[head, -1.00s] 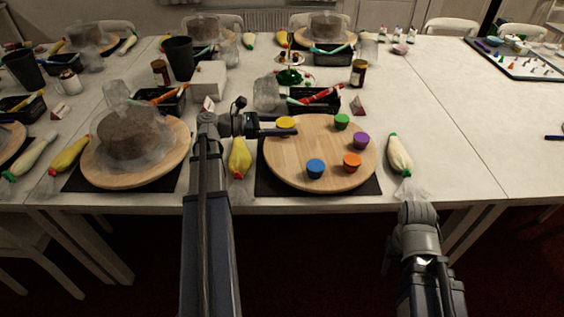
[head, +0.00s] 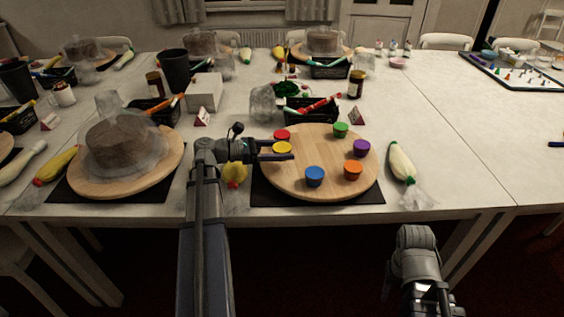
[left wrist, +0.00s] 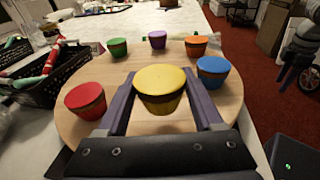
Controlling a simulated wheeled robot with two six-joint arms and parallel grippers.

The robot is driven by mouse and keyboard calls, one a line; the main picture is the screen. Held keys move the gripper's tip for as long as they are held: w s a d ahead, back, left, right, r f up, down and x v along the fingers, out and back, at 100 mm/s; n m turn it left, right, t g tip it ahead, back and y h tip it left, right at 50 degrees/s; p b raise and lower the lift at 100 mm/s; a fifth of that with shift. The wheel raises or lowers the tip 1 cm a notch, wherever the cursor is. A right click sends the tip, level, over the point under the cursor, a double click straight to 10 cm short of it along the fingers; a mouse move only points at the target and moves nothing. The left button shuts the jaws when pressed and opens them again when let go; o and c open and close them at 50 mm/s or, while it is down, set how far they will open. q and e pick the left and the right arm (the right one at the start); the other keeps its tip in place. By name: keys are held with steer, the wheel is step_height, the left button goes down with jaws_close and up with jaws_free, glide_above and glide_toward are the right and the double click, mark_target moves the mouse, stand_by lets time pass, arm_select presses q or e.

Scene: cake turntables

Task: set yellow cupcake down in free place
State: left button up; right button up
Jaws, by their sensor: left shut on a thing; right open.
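My left gripper (head: 276,149) is shut on the yellow cupcake (head: 282,148), over the left part of the round wooden turntable (head: 318,190). In the left wrist view the yellow cupcake (left wrist: 161,88) is upright between the two fingers. I cannot tell whether its base touches the board. On the board, the red cupcake (head: 281,134) is just behind it, and green (head: 340,130), purple (head: 361,148), orange (head: 352,171) and blue (head: 314,176) cupcakes stand around the rim. My right arm is at the lower right; its fingertips are not seen.
The board's middle is bare. A black basket with pens (head: 312,111) stands behind it. A yellow piping bag (head: 235,173) lies left of it, partly hidden by my arm, and a white piping bag (head: 401,163) lies right. A covered cake (head: 119,142) stands further left.

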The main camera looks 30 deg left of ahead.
arm_select(q)
steer(key=shift+f+b, duration=1.25)
steer(key=shift+f, duration=0.35)
steer(key=shift+f, duration=0.1)
steer(key=shift+f, duration=0.15)
steer(key=o, duration=1.4)
steer(key=shift+c, duration=0.2)
steer(key=shift+r, duration=0.3)
steer(key=p+v, duration=0.1)
steer(key=v, duration=1.1)
steer(key=shift+f+p, duration=0.1)
steer(key=shift+p, duration=0.3)
